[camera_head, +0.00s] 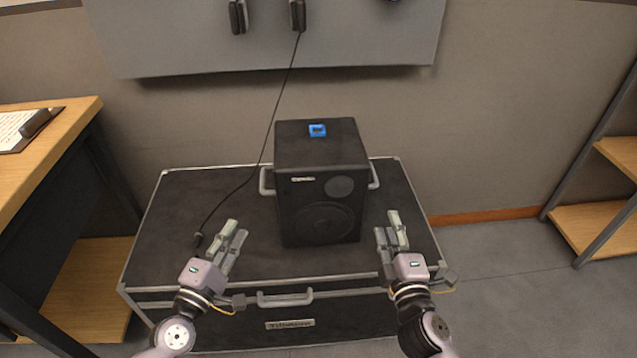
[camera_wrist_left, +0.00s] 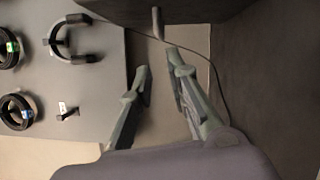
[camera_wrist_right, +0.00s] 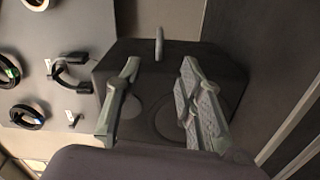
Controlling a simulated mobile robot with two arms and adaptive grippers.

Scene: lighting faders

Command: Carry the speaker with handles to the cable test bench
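The speaker (camera_head: 322,185) is a black box standing upright on a black flight case (camera_head: 185,215). A grey handle sticks out on its left side (camera_head: 266,181) and another on its right side (camera_head: 374,176). My left gripper (camera_head: 235,236) is open and empty, in front of and left of the speaker; the left handle shows beyond its fingers in the left wrist view (camera_wrist_left: 157,22). My right gripper (camera_head: 389,226) is open and empty, in front of and right of the speaker; the right handle shows beyond its fingers in the right wrist view (camera_wrist_right: 159,42). Neither gripper touches a handle.
A wooden-topped bench (camera_head: 60,150) with a clipboard (camera_head: 22,128) stands at the left; no label shows whether it is the cable test bench. A grey wall panel (camera_head: 180,45) hangs behind, with a cable (camera_head: 272,120) running down to the case. A shelf unit (camera_head: 590,215) stands right.

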